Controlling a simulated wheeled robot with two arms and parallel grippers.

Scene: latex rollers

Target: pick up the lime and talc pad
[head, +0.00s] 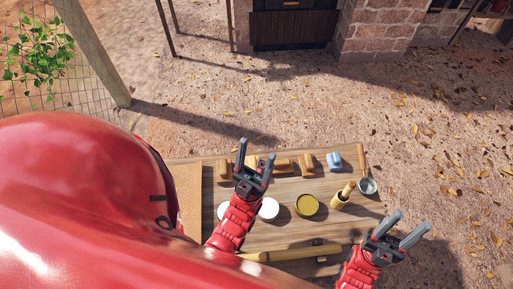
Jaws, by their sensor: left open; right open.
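A small blue pad-like object (334,161) lies near the back right edge of the wooden table (350,226); I cannot tell for sure whether it is the lime and talc pad. My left gripper (257,148) is open and empty over the left part of the table, to the left of the blue object, and it hides part of the row of brown pieces behind it. My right gripper (412,220) is open and empty past the table's right edge, in front of and to the right of the blue object.
Brown blocks (307,164) stand along the back. White round dishes (268,208), a yellow dish (307,205), a yellowish cup with a stick (340,201) and a metal cup (368,187) stand nearer. A yellow pole (295,253) lies in front. My red body hides the lower left.

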